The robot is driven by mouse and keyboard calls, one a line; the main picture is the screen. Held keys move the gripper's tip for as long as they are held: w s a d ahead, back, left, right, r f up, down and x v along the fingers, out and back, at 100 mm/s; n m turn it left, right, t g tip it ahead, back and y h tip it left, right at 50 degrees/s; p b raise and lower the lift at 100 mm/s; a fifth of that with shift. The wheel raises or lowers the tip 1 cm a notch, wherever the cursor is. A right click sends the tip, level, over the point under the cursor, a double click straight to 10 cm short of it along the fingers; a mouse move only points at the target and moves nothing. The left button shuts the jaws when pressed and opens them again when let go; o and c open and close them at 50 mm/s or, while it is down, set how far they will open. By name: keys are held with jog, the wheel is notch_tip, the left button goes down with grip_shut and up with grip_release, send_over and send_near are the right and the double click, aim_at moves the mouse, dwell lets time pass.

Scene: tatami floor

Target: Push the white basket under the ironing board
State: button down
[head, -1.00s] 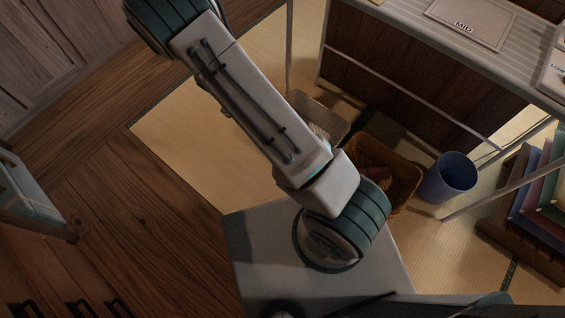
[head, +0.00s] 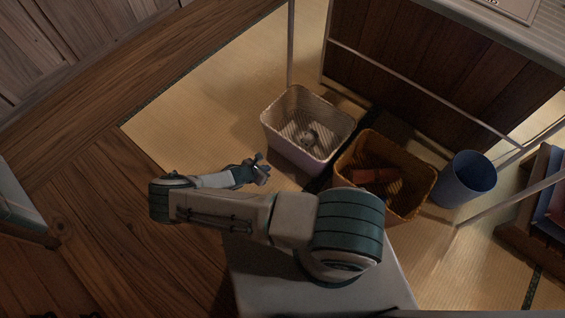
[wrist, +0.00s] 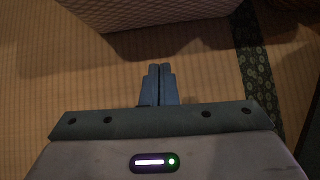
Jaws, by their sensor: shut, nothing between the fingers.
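The white basket (head: 293,152) stands upright on the tatami, with a small greyish thing inside. Its lower wall also shows at the top of the wrist view (wrist: 150,14). My gripper (head: 264,166) is shut and empty, low at the basket's left front side. In the wrist view, its closed fingers (wrist: 160,68) point toward the basket, with a strip of mat visible between them. What looks like the ironing board (head: 480,38), a pale top on thin metal legs, stands at the upper right; its far part is cut off.
A brown basket (head: 425,208) with a reddish thing inside stands right of the white one. A blue bin (head: 467,180) is beyond it. A thin metal leg (head: 291,45) rises behind the white basket. Bare tatami (head: 200,125) lies to the left.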

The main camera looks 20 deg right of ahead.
jog(key=b, duration=0.4)
send_near(288, 158)
jog(key=f, duration=0.4)
jog(key=shift+s, duration=0.25)
jog(key=shift+w+d+b, duration=0.2)
jog(key=shift+w+d, duration=0.15)
jog(key=shift+d, duration=0.2)
jog(key=shift+w+d+b, duration=0.2)
jog(key=shift+w+d, duration=0.15)
jog(key=shift+d, duration=0.2)
jog(key=shift+w+d+r, duration=0.15)
jog(key=shift+w+d, duration=0.3)
jog(key=shift+d, duration=0.25)
